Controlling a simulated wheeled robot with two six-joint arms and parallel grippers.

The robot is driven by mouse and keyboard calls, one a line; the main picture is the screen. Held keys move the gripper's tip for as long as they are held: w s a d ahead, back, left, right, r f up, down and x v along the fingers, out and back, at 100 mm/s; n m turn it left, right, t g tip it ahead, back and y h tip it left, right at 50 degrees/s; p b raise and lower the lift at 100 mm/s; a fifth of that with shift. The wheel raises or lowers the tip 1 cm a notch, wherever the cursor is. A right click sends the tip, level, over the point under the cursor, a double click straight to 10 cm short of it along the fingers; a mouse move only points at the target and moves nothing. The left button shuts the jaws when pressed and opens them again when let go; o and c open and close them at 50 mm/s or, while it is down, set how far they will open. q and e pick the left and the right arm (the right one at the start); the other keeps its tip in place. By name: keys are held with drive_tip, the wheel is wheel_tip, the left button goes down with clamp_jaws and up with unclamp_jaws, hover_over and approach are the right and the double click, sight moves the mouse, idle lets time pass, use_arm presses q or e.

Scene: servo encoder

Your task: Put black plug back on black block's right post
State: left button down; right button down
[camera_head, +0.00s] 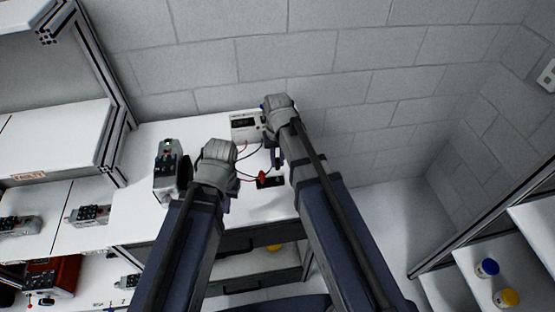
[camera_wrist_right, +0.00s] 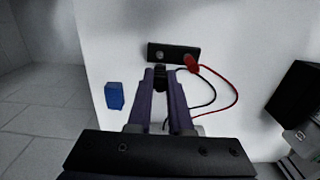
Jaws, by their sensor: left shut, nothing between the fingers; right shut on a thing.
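The black block (camera_head: 275,182) lies on the white table, and it also shows in the right wrist view (camera_wrist_right: 175,48). The red plug (camera_head: 262,176) sits at the block's left end in the head view. It is at the right end in the wrist view (camera_wrist_right: 192,65). My right gripper (camera_wrist_right: 160,78) is shut on the black plug (camera_wrist_right: 160,72), close to the block's bare post (camera_wrist_right: 156,54); I cannot tell whether they touch. In the head view my right gripper (camera_head: 276,158) is just above the block. My left gripper (camera_head: 229,197) is shut and empty left of the block, its fingers mostly hidden.
A white meter box (camera_head: 246,126) stands at the back, with red and black wires running forward. A grey device (camera_head: 168,170) with a green light stands at the table's left. A blue block (camera_wrist_right: 114,95) stands near my right gripper. The table's right edge is close.

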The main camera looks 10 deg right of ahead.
sight(277, 168)
use_arm(q)
drive_tip(key=shift+r, duration=0.2)
use_arm(e)
drive_tip(key=shift+r, duration=0.2)
drive_tip(key=n, duration=0.3)
drive_tip(key=shift+r+p, duration=0.35)
use_arm(q)
drive_tip(key=shift+r+p, duration=0.35)
drive_tip(key=shift+r, duration=0.35)
use_arm(e)
drive_tip(key=n, duration=0.6)
drive_tip(key=shift+r, duration=0.35)
use_arm(q)
drive_tip(key=shift+f, duration=0.25)
use_arm(e)
drive_tip(key=shift+f, duration=0.2)
